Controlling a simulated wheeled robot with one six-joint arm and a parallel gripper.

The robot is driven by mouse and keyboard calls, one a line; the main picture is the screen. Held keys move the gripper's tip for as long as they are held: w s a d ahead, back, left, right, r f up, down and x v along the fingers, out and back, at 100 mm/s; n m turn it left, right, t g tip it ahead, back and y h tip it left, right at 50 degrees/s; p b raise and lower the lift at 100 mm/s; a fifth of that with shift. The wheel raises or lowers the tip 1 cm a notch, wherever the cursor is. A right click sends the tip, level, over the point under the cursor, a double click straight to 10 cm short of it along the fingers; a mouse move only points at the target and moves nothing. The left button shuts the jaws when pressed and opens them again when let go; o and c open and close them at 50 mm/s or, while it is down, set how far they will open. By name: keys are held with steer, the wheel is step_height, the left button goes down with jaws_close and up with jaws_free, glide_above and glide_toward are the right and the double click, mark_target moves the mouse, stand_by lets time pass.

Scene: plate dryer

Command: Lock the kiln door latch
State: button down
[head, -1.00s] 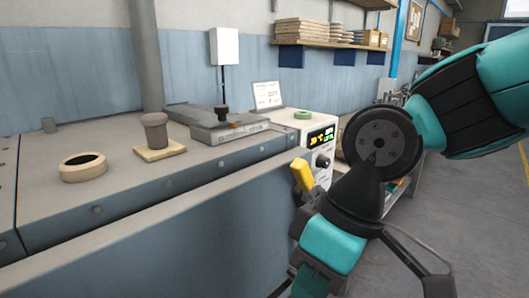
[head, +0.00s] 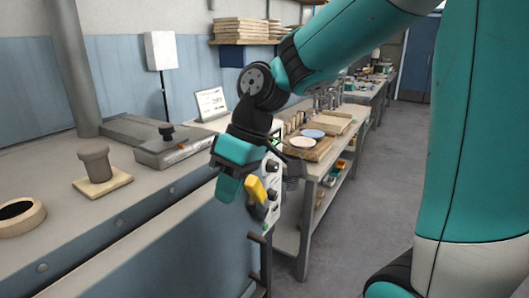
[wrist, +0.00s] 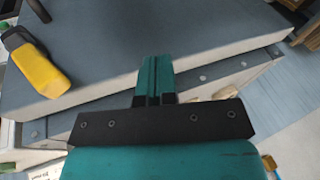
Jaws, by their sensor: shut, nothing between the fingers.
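The latch shows as a yellow grip (head: 256,190) at the right end of the grey-blue kiln's front. Its lower part is dark and partly hard to make out. In the wrist view the yellow grip with its black part (wrist: 37,67) lies at upper left. My gripper (head: 228,188) has teal fingers, close to the left of the yellow grip in the head view. In the wrist view the fingers of my gripper (wrist: 154,64) are together and empty, over the kiln body (wrist: 190,35), apart from the yellow grip. I cannot tell the depth gap in the head view.
On the kiln top (head: 60,185) are a ring-shaped port (head: 22,218), a plug on a pale tile (head: 95,165) and a grey hinge-like block with a black knob (head: 167,132). A workbench with plates (head: 308,142) stands behind at right. Grey floor (head: 350,210) is open at right.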

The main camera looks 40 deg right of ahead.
step_height(320, 180, up, 5)
steer(key=m+p, duration=0.1)
steer(key=p, duration=0.3)
glide_above(254, 194)
steer(key=d, duration=0.2)
steer(key=w+d+t+p, duration=0.1)
steer(key=d+p, duration=0.1)
steer(key=d, duration=0.8)
steer(key=shift+w+d+r+t, duration=0.2)
steer(key=shift+d+t, duration=0.1)
steer(key=p+x, duration=0.1)
steer(key=x, duration=0.3)
steer(key=a+p+x, duration=0.1)
steer(key=x, duration=0.2)
steer(key=s+a+p+x, duration=0.1)
steer(key=p+x, duration=0.1)
steer(key=x, duration=0.2)
steer(key=shift+a, duration=0.1)
steer(key=shift+s+a+f, duration=0.2)
steer(key=shift+a+f, duration=0.25)
steer(key=shift+a, duration=0.1)
steer(key=shift+d+f, duration=0.1)
steer(key=shift+f, duration=0.05)
